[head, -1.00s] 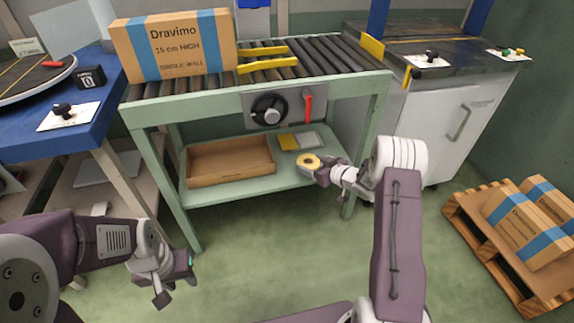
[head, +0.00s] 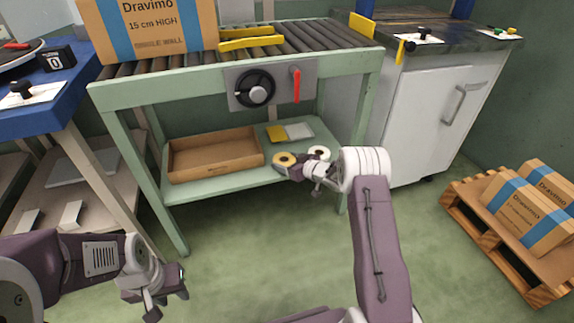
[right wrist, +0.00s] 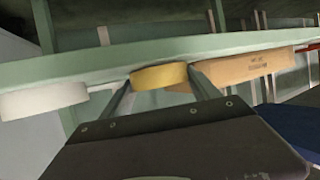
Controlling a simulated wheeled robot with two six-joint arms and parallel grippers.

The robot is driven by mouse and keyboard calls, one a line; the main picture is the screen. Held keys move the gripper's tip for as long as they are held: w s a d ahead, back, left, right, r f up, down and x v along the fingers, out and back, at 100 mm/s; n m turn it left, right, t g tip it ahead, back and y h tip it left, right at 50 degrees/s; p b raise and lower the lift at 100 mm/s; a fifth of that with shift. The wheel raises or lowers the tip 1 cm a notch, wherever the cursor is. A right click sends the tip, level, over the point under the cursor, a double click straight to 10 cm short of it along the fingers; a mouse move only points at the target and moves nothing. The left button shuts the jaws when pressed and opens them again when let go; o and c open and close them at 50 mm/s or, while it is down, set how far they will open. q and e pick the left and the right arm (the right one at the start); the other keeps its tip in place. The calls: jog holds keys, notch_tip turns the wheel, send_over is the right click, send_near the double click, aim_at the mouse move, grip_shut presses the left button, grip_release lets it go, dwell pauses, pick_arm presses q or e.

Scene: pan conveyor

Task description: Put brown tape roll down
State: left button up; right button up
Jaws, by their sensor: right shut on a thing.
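The brown tape roll (head: 285,160), a yellowish-brown ring, is over the lower shelf (head: 215,184), right of the cardboard tray (head: 215,157). My right gripper (head: 288,166) is shut on it. In the right wrist view the roll (right wrist: 159,76) sits between the two fingers (right wrist: 158,84), in front of the green shelf edge. I cannot tell whether the roll touches the shelf. A white tape roll (head: 319,152) stands just right of it, partly behind my right gripper, and also shows in the right wrist view (right wrist: 43,99). My left gripper (head: 168,300) is open and empty, low at the left.
A yellow pad (head: 276,134) and a pale pad (head: 299,131) lie behind the rolls on the shelf. The roller conveyor (head: 310,38) with a Dravimo box (head: 150,30) is above. A pallet (head: 500,235) with boxes stands at right. The shelf's front strip is clear.

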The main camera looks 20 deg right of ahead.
jog(key=shift+f, duration=0.1)
jog(key=o, duration=1.4)
